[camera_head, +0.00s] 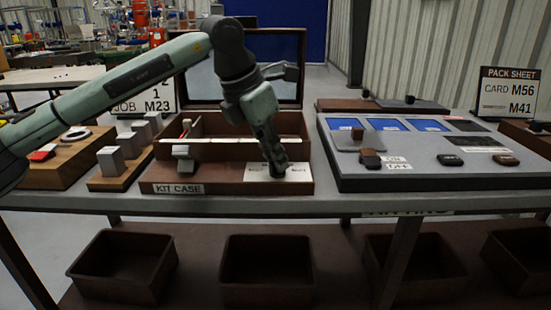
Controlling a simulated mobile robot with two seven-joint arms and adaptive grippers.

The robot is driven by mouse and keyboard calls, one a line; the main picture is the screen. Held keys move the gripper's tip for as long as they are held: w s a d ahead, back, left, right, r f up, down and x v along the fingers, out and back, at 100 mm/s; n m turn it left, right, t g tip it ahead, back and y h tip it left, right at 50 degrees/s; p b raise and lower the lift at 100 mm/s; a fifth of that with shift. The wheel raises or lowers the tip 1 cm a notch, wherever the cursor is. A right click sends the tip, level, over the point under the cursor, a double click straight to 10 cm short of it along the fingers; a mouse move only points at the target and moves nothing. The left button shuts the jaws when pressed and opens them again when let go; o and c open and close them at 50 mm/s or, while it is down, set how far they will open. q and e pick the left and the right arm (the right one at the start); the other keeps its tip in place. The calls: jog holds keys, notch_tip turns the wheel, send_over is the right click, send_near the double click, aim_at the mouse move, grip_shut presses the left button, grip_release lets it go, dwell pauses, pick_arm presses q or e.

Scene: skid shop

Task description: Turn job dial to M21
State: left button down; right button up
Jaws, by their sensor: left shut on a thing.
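My left gripper (276,163) reaches in from the upper left and points down at the front right of the kit case (221,188). It is shut on a dark knob, apparently the job dial, over a white plate (254,174) with small print. The gripper hides most of the knob, and I cannot read its setting. My right gripper is not in view.
The kit case's lid stands open behind my gripper. Grey blocks (111,161) stand on a wooden base to the left. A grey panel (430,178) with blue screens lies to the right. Brown bins (268,292) sit below the table.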

pick_arm(q)
jog(key=shift+m+g, duration=0.4)
jog(key=shift+m, duration=0.8)
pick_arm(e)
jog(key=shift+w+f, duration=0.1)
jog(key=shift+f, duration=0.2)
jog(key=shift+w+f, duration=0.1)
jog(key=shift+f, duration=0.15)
pick_arm(q)
jog(key=c, duration=1.6)
grip_release()
jog(key=shift+o, duration=0.2)
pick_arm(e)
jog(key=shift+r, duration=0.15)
pick_arm(q)
jog(key=shift+a+r, duration=0.1)
jog(key=shift+r, duration=0.1)
jog(key=v, duration=1.1)
jog(key=shift+a+r, duration=0.25)
